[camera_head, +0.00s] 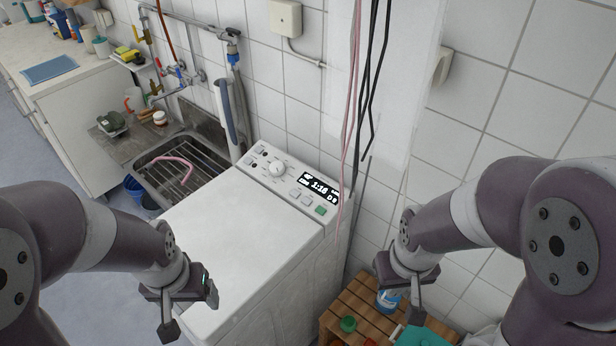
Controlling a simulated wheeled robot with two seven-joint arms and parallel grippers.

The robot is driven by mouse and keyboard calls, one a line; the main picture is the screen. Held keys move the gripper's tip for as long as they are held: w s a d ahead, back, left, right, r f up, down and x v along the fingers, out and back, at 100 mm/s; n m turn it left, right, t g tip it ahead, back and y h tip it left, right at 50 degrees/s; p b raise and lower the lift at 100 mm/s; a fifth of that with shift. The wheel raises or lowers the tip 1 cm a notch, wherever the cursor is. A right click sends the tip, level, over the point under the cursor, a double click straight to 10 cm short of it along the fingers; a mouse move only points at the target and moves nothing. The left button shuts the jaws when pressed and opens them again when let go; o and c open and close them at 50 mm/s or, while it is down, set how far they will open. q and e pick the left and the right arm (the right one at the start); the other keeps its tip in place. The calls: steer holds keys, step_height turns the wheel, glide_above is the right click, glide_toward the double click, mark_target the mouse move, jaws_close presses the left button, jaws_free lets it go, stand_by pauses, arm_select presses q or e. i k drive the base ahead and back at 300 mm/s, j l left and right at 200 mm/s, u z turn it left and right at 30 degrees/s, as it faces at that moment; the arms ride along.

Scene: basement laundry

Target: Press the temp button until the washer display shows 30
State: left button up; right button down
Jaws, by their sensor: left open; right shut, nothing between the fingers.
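The white washer (235,225) stands in the middle, its control panel along the back of the top. The dark display (320,188) reads what looks like 1:18 in large figures; its smaller text is too small to read. Pale buttons (301,197) and a green button (321,210) lie in front of the display. A round knob (277,169) and more small buttons (254,155) are further left. I cannot tell which button is temp. My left gripper (190,312) is open above the washer's front left part. My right gripper (416,303) is shut and empty, right of the washer.
Cables (362,95) hang on the wall behind the panel's right end. A wooden crate (352,306) with bottles stands below my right gripper. A sink (180,150) with a pink hose is left of the washer. The washer's top is clear.

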mark_target(295, 194)
steer(key=j+z, duration=0.35)
steer(key=j, duration=1)
